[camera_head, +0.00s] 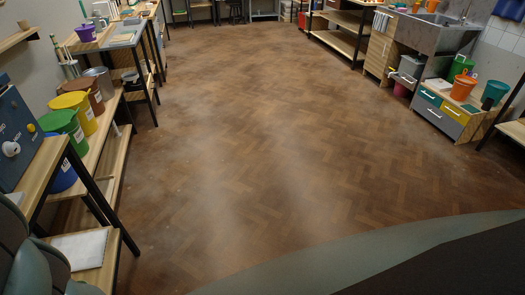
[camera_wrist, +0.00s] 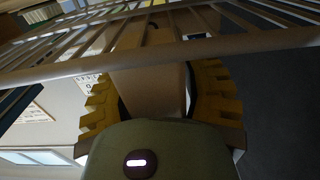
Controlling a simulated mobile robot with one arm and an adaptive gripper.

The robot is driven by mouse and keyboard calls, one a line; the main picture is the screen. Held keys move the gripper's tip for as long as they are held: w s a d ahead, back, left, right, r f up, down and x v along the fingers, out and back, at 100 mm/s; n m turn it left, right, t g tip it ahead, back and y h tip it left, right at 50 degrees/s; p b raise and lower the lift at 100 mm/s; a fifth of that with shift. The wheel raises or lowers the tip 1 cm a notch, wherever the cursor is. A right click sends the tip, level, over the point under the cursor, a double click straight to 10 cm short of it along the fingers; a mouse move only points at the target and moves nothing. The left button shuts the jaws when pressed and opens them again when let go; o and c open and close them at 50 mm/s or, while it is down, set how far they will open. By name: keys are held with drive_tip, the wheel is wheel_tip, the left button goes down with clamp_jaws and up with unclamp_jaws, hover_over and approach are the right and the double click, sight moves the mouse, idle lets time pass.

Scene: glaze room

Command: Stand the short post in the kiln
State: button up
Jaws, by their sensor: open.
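My gripper (camera_wrist: 158,95) shows in the wrist view as two yellow toothed fingers, spread apart. A plain tan block-like shape (camera_wrist: 150,90) shows in the gap between them; I cannot tell what it is, how far off it is, or whether the fingers touch it. I cannot make out the short post or the kiln for certain in either view. The gripper's fingers do not show in the head view.
Pale rack bars (camera_wrist: 120,62) cross the wrist view. In the head view, a wooden bench with colored buckets (camera_head: 75,108) and a blue box with a knob (camera_head: 14,125) line the left. A sink unit (camera_head: 435,35) and drawers (camera_head: 440,105) stand right. The middle floor (camera_head: 250,130) is clear.

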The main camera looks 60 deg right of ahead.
drive_tip(key=o, duration=0.3)
drive_tip(key=shift+r, duration=0.15)
drive_tip(key=b+v, duration=0.2)
drive_tip(key=v, duration=1)
drive_tip(key=shift+b, duration=0.4)
